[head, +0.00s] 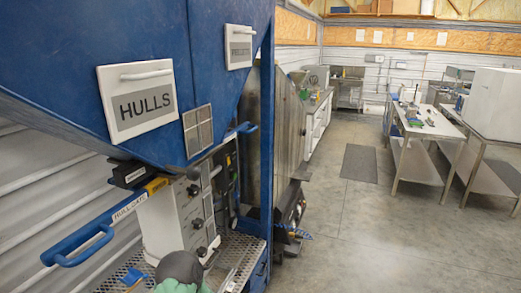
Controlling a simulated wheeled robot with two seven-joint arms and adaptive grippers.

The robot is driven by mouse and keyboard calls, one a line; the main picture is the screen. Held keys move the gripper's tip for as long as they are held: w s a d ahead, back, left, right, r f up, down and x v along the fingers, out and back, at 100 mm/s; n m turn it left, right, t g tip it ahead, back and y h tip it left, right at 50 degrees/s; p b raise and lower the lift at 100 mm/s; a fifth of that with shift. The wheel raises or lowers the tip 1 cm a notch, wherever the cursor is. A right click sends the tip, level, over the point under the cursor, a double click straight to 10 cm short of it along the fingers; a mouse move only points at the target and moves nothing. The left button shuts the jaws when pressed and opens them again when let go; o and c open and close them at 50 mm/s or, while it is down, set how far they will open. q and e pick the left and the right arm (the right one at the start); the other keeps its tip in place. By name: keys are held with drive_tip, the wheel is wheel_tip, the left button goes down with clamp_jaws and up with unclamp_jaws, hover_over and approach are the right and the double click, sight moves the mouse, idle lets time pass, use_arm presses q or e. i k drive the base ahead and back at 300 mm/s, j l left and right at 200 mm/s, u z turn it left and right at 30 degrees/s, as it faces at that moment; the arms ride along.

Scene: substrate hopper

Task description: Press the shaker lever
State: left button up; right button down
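No lever in the head view carries a readable shaker label, so I cannot tell which part is the shaker lever. A blue hopper (105,45) fills the upper left, with a white HULLS panel (138,128). Below it, a blue bar handle (76,247) labelled HULL GATE reaches out to the left. A pale control box (183,218) with dark knobs stands under the hopper. A short blue handle (243,129) sticks out beside the blue upright post. Neither of my grippers can be made out in view.
A perforated metal deck (232,250) lies under the hopper. A rounded grey and green thing (180,268) is cut off at the bottom edge. Work tables (440,127) stand at the right. The concrete floor (350,225) between is open, with a dark mat (359,163).

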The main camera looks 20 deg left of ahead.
sight(193, 174)
drive_tip(key=u, duration=0.4)
drive_tip(key=k+l+u, duration=0.1)
drive_tip(key=u, duration=0.7)
drive_tip(key=k+u, duration=0.1)
drive_tip(key=u, duration=0.3)
